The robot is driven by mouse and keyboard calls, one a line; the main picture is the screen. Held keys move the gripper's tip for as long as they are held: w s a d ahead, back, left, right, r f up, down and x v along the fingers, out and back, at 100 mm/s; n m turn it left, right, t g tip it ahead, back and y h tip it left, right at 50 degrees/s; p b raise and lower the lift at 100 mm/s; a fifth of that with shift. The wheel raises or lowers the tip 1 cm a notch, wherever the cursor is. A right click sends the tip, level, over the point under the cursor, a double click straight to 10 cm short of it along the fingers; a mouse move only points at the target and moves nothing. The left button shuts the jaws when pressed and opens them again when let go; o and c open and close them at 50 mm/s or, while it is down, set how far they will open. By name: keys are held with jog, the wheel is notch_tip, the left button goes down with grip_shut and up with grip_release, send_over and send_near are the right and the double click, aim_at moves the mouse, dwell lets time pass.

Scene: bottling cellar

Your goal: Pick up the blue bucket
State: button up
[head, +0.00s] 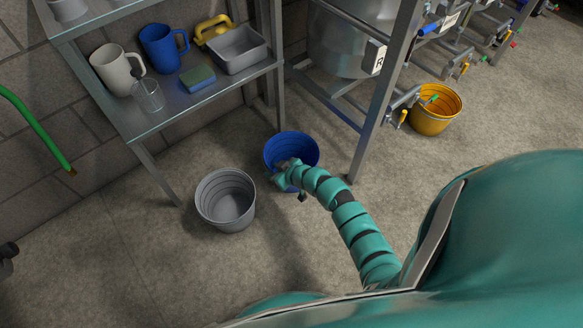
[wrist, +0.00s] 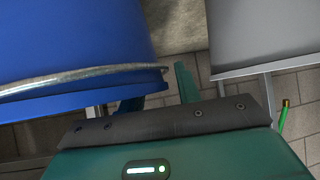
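The blue bucket (head: 300,148) stands upright on the floor by the shelf's right leg. In the wrist view its blue wall (wrist: 75,35), rim and wire handle fill the upper left. My gripper (head: 284,174) is at the bucket's near-left rim in the head view. In the wrist view my gripper (wrist: 160,92) has its fingers apart. One dark finger is partly hidden behind the bucket's rim, and the other teal finger is outside it, with a small gap to the rim. The bucket's lower part is partly hidden by my arm.
A grey bucket (head: 226,203) stands close on the left; its wall also shows in the wrist view (wrist: 260,30). The metal shelf (head: 200,112) holds jugs, a sponge and a tray. A steel frame leg (head: 372,125) is just right. A yellow bucket (head: 435,117) stands farther right.

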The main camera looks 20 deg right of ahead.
grip_shut()
jog(key=shift+s, duration=0.1)
dwell(1.2)
